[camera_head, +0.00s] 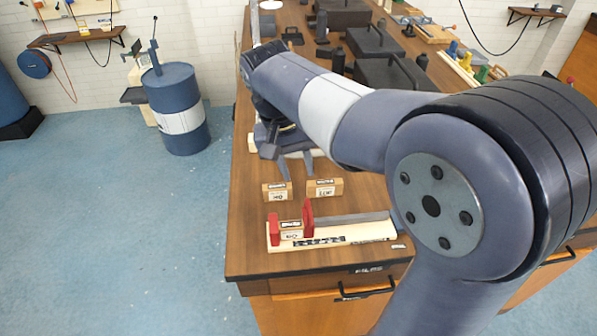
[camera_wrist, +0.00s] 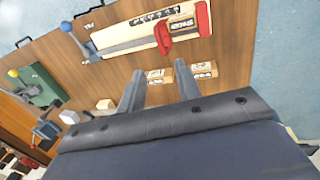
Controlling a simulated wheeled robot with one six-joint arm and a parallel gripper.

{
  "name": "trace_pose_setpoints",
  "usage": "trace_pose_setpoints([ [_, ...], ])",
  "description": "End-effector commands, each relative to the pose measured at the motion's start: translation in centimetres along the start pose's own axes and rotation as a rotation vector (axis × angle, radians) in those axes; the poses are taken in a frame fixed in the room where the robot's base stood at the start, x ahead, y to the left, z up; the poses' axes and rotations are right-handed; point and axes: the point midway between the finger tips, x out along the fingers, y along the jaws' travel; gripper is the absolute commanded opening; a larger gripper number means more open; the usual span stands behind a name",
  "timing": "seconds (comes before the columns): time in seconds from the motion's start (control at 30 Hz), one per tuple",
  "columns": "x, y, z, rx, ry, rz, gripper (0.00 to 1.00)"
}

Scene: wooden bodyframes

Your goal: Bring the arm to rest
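My arm stretches over the wooden workbench (camera_head: 248,225) from the right of the head view. My gripper (camera_head: 298,174) points down at the bench top, behind two small labelled wooden blocks, the left block (camera_head: 277,192) and the right block (camera_head: 325,188). Its two fingers are apart with nothing visible between them. In the wrist view my gripper (camera_wrist: 160,70) also shows spread fingers, with the blocks (camera_wrist: 160,76) (camera_wrist: 205,69) beyond the fingertips. I cannot tell its exact height above the bench.
A wooden clamp board (camera_head: 360,234) with red jaws (camera_head: 308,217) holds a labelled block (camera_head: 290,228) near the bench's front edge. Black cases (camera_head: 373,40) and tools stand farther back. A blue barrel (camera_head: 178,108) stands left on open blue floor.

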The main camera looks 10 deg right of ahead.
Motion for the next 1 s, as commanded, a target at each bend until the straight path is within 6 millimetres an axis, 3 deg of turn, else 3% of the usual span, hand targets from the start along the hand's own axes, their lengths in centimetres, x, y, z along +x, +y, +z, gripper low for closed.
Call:
trace_pose_setpoints([
  [0.37, 0.9, 0.0, 0.0, 0.000, 0.000, 0.000, 0.33],
  [0.8, 8.6, 0.1, 0.1, 0.000, -0.005, 0.002, 0.33],
  [1.0, 11.1, 0.1, 0.1, 0.001, -0.002, 0.000, 0.33],
])
